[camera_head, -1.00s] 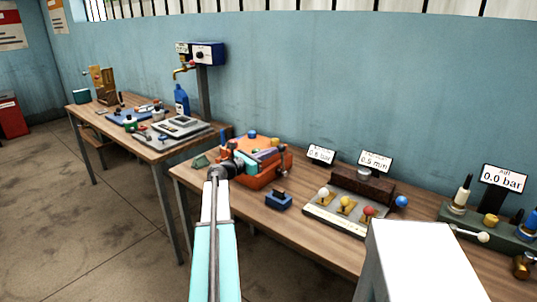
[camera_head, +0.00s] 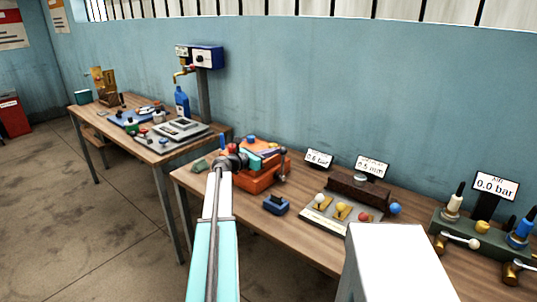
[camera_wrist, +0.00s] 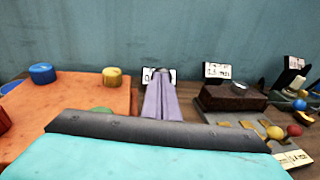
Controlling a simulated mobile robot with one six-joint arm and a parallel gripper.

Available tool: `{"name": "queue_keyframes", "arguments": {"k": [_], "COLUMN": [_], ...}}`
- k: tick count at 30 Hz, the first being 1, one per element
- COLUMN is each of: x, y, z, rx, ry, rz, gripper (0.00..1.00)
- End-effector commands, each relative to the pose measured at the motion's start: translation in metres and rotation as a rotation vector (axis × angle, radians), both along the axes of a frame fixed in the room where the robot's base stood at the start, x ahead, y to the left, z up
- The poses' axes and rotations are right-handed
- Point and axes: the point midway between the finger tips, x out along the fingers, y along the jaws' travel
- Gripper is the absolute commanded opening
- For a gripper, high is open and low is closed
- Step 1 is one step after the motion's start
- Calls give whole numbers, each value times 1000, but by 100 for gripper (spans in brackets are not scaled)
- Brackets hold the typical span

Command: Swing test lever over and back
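An orange box (camera_head: 264,182) with blue and yellow knobs stands on the near bench. An upright grey lever (camera_head: 282,166) with a dark knob is at its right side; I take it for the test lever. My gripper (camera_head: 277,152) reaches over the box from the left, with its fingertips close to the lever's top. In the wrist view, the lilac fingers (camera_wrist: 160,78) lie side by side with almost no gap. A small dark rounded thing shows at their tips, in front of a white sign. I cannot tell whether they touch it. The teal gripper body hides part of the box.
A blue block (camera_head: 276,205) sits in front of the box. A plate (camera_head: 325,223) with white, yellow and red ball knobs is to the right. Further right is a green valve block (camera_head: 470,240) under a "0.0 bar" display. Blue wall lies behind.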

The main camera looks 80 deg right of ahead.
Motion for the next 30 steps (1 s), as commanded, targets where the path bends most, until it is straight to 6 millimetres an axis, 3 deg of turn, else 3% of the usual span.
{"name": "queue_keyframes", "arguments": {"k": [17, 30], "x": [-5, 32], "y": [3, 43], "z": [2, 10], "rx": [-1, -2], "ry": [2, 1], "rz": [-8, -1], "gripper": [0, 0]}}
